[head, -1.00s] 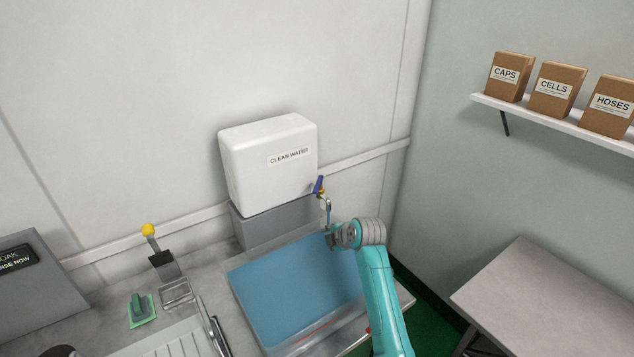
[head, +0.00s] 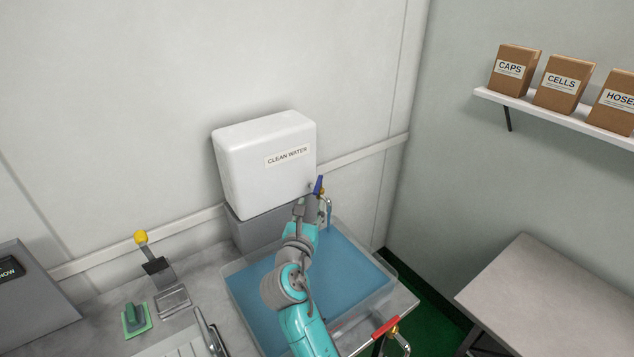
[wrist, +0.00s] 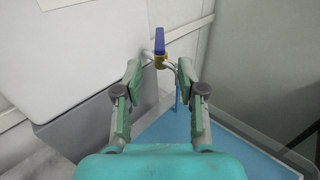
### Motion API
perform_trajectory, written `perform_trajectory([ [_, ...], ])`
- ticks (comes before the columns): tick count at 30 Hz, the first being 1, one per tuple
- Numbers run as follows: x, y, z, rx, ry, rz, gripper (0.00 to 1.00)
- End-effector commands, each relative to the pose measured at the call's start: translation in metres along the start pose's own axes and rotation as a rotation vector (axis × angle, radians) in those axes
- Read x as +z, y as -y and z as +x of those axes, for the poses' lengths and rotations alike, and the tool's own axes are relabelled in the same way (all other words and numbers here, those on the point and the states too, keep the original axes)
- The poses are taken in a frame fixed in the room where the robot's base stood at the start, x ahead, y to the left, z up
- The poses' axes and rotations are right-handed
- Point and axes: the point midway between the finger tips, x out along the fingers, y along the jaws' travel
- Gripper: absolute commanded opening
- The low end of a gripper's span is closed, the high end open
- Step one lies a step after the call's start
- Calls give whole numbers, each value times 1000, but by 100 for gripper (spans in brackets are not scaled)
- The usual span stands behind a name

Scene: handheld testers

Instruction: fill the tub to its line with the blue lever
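The blue lever (head: 319,185) stands up from the brass tap beside the white clean-water tank (head: 262,180). It also shows upright in the wrist view (wrist: 159,40). A thin blue stream (wrist: 178,95) runs from the spout into the clear tub (head: 232,287), which holds a broad sheet of blue water (head: 350,265). My gripper (head: 308,206) is just in front of and below the lever. In the wrist view my gripper (wrist: 160,72) is open, its fingers apart with the lever beyond them, nothing held. The tub's fill line is hidden behind my arm.
A yellow-knobbed lever (head: 141,238) and a green-based object (head: 135,318) stand on the counter at left. A red-handled fixture (head: 385,328) is near the tub's front right. A bare table (head: 550,295) and shelf boxes (head: 562,85) are at right.

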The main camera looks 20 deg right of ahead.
Motion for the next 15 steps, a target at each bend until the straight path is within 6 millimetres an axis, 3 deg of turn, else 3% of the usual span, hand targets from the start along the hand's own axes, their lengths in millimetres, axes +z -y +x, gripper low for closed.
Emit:
perform_trajectory([
  [5,2,0,14,-1,6,-7,40],
  [15,2,0,73,-3,4,-4,40],
])
